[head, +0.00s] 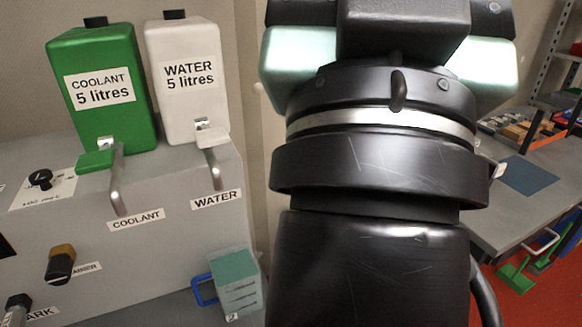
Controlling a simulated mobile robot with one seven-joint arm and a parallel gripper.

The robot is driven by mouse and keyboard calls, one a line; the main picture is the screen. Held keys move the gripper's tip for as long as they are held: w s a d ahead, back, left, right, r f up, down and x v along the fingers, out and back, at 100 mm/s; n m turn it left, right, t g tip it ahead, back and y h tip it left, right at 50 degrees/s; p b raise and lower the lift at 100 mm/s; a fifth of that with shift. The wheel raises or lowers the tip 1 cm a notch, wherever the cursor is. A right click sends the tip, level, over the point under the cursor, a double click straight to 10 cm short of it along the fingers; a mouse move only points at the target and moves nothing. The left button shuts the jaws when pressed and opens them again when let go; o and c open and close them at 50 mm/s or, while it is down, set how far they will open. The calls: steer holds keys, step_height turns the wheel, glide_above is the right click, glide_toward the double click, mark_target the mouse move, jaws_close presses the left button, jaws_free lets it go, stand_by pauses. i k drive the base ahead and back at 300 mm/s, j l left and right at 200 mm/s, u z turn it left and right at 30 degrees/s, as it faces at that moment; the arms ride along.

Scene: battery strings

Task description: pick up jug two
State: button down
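A jug (238,285) with a grey-green body and a blue handle on its left side is low in the head view, at the right end of the grey cabinet. A small tag on its lower part seems to read 2. Its right side is close to my arm in the picture, and its base runs near the bottom edge. My dark arm fills the middle of the view, with pale and black parts at the top edge. No fingertips show, so I cannot see whether my gripper is open or shut. The jug appears apart from it.
A green coolant tank (105,120) and a white water tank (187,118) stand on the grey cabinet (170,262), with levers in front. A knob (61,264) sticks out at left. A workbench (486,215) with a blue mat (528,175) is at right.

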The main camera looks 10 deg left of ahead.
mark_target(235, 272)
steer(key=u, duration=1.3)
steer(key=l+u, duration=0.4)
steer(key=i+l+u, duration=0.1)
steer(key=l+u, duration=0.7)
steer(key=k+l+u, duration=0.15)
steer(key=l+u, duration=0.25)
steer(key=k+l+u, duration=0.1)
steer(key=l, duration=0.2)
steer(key=k+l, duration=0.2)
steer(key=k+l+u, duration=0.15)
steer(key=l, duration=0.3)
steer(key=l+z, duration=0.15)
